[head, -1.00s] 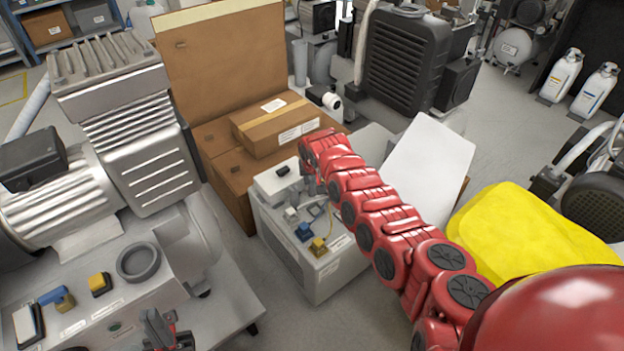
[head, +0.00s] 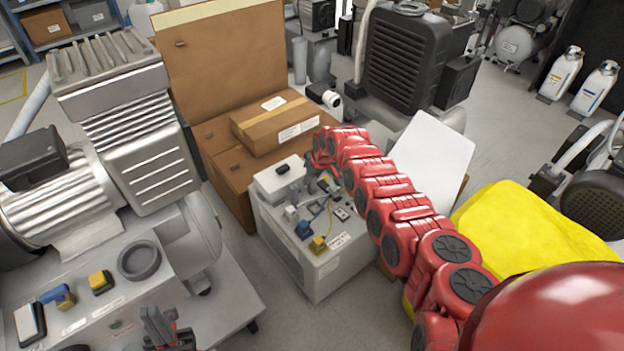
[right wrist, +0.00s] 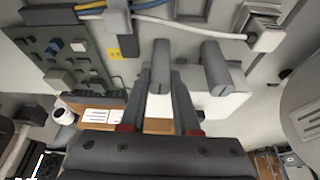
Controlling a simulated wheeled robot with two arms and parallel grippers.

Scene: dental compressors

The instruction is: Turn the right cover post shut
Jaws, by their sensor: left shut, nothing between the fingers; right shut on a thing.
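My right gripper (head: 318,186) is over the top of the light grey cabinet (head: 310,272), among small fittings. In the right wrist view its fingers (right wrist: 162,90) are closed on a dark grey cylindrical post (right wrist: 161,64). A second, similar grey post (right wrist: 215,66) stands beside it, apart from the fingers. In the head view the gripper and arm hide the held post, so I cannot tell its turn angle there. My left gripper (head: 160,326) is shut and empty at the bottom, by the left compressor bench.
Blue and yellow connectors (head: 318,244) sit on the cabinet's front edge. A white cable (right wrist: 200,30) crosses near the posts. A cardboard box (head: 272,122) stands behind, a white panel (head: 432,160) and yellow cover (head: 530,235) to the right. A large compressor (head: 130,140) fills the left.

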